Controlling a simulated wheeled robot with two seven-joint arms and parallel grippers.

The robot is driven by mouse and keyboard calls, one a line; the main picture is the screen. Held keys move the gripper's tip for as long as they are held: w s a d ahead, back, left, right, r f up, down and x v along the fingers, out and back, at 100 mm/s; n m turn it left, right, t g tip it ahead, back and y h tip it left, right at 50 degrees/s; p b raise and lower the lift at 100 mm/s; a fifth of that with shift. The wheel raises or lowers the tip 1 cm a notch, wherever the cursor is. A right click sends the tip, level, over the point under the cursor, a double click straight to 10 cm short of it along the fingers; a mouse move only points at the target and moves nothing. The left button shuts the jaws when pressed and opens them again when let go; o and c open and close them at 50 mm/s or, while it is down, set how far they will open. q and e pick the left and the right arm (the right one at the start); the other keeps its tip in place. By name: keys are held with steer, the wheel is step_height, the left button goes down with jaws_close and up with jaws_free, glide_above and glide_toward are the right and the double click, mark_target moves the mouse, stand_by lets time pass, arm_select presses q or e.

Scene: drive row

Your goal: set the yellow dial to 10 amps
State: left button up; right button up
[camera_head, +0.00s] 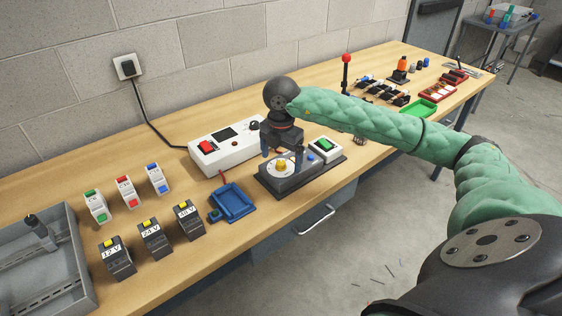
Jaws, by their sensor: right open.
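The yellow dial (281,166) sits on a pale round face on a dark grey control box (291,184) near the middle of the bench. The dial's scale marks are too small to read. My right gripper (282,160) points down over the dial with its fingers apart, one to each side of it. I cannot tell whether the fingers touch the dial. My left gripper is not in view.
A white power unit (226,150) with a red switch stands behind the box. A blue tray (235,201) lies to its left, near several labelled black blocks (152,240). A grey cabinet (45,270) is at far left. A red-knobbed lever (346,72) rises behind my arm.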

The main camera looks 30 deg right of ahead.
mark_target(281, 162)
steer(key=shift+r+p, duration=1.4)
steer(key=shift+r, duration=1.95)
